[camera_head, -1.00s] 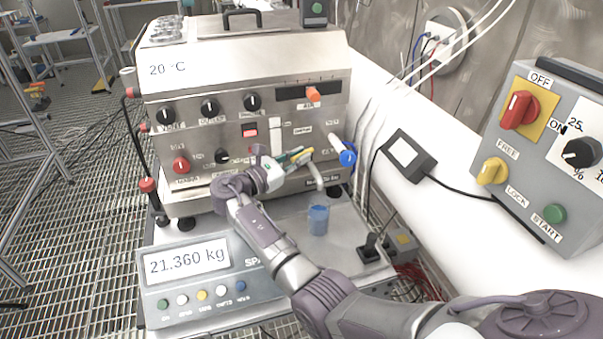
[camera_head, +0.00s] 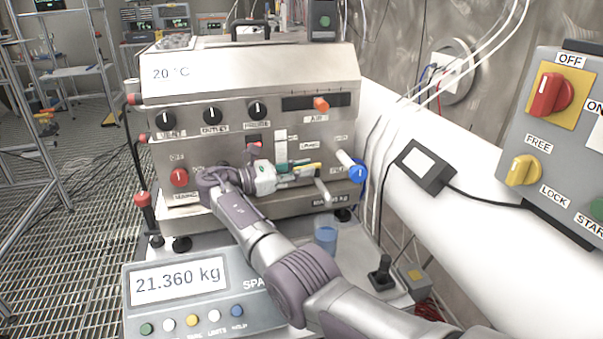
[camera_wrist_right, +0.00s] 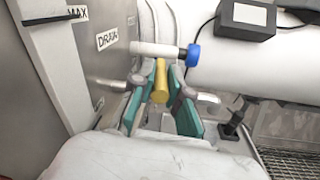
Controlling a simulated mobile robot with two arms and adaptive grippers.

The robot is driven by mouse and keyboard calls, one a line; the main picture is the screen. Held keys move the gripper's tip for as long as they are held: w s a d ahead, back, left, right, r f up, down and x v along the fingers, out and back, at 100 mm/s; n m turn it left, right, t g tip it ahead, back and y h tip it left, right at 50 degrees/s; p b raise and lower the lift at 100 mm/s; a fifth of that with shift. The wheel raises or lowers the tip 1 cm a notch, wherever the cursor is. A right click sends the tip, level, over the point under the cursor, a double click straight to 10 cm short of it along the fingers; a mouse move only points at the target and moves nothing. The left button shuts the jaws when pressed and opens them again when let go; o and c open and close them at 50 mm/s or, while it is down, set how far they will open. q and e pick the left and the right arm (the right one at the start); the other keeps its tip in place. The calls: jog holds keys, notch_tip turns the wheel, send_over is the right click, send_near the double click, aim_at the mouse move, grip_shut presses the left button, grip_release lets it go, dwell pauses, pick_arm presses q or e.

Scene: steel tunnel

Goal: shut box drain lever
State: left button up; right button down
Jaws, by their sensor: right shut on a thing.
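The drain lever shows as a yellow handle (camera_wrist_right: 160,82) in the right wrist view, close to the DRAIN label on the steel box. My right gripper (camera_wrist_right: 157,92) is shut on it, with one green-padded finger on each side. In the head view the yellow lever (camera_head: 312,166) sticks out to the right from between the fingers of my right gripper (camera_head: 296,171), at the lower right of the box front (camera_head: 225,135). The lever's pivot is hidden. My left gripper is not in view.
A white rod with a blue end (camera_head: 358,174) juts out just right of the lever. A metal spout (camera_head: 322,190) hangs above a blue cup (camera_head: 325,238). A scale display (camera_head: 178,282) stands in front. A white pipe (camera_head: 430,215) and a grey control box (camera_head: 550,150) are at right.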

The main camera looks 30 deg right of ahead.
jog(key=c, duration=1.2)
grip_release()
jog(key=shift+d, duration=0.2)
jog(key=shift+o, duration=0.2)
jog(key=shift+a, duration=0.1)
jog(key=shift+r, duration=0.15)
notch_tip(320, 180, up, 10)
jog(key=shift+f, duration=0.15)
